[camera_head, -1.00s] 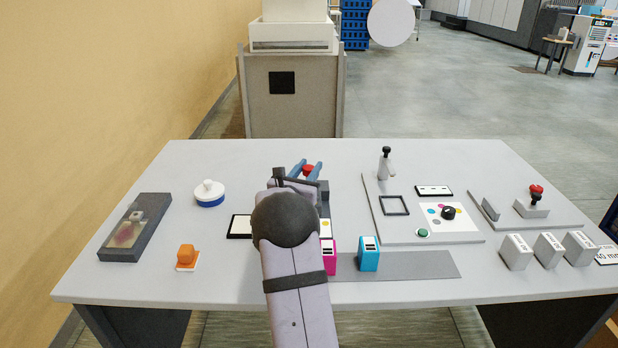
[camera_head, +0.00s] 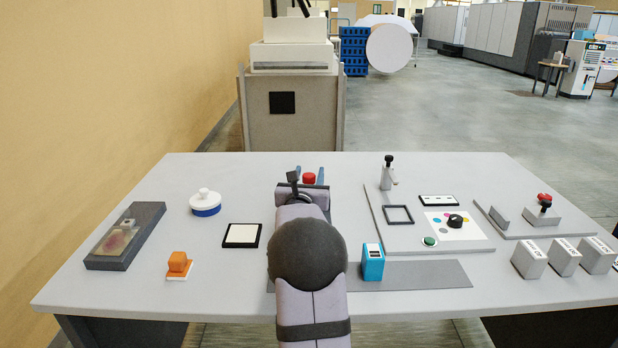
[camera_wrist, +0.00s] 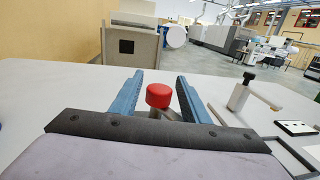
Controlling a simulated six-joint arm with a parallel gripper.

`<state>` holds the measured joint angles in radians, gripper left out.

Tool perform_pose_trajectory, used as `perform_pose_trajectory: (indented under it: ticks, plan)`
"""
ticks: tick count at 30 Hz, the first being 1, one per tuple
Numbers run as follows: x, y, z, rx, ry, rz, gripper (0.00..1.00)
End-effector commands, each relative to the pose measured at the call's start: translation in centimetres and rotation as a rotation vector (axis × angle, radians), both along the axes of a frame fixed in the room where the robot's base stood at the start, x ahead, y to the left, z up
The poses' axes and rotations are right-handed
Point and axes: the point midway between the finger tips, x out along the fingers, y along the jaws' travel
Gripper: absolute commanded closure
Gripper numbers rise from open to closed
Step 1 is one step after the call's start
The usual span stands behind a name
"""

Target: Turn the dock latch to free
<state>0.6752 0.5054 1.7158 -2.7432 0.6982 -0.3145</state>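A red cap (camera_head: 309,178) stands near the back middle of the table, and its base is mostly hidden by my arm. I cannot tell for sure that it is the dock latch. In the wrist view the red cap (camera_wrist: 159,95) sits on a grey stem. My gripper (camera_head: 309,171) has its two blue fingers spread, one on each side of the red cap. In the wrist view my gripper (camera_wrist: 160,85) shows a gap between each finger and the cap, with nothing held.
A grey board with a black-knobbed lever (camera_head: 388,172) is to the right. Beyond it is a red-knobbed fixture (camera_head: 544,203). A cyan cartridge (camera_head: 373,263) stands on a dark strip (camera_head: 430,274). A white-lidded jar (camera_head: 205,203) and orange block (camera_head: 178,265) are left.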

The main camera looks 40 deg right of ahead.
Motion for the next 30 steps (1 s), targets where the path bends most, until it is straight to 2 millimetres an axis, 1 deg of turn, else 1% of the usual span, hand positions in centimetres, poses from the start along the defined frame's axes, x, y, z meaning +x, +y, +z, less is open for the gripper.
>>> perform_pose_trajectory:
  ticks: [10, 14, 17, 24, 30]
  plan:
    - [-0.1, 0.1, -0.3, 0.005, 0.004, 0.000, 0.52]
    - [-0.4, 0.5, -0.3, 0.004, 0.003, 0.000, 0.52]
    - [-0.8, 1.2, -0.3, 0.005, 0.004, 0.000, 0.52]
    - [-2.6, 3.6, -0.3, 0.005, 0.002, 0.001, 0.52]
    - [-3.8, 5.2, -0.2, 0.004, 0.002, 0.000, 0.52]
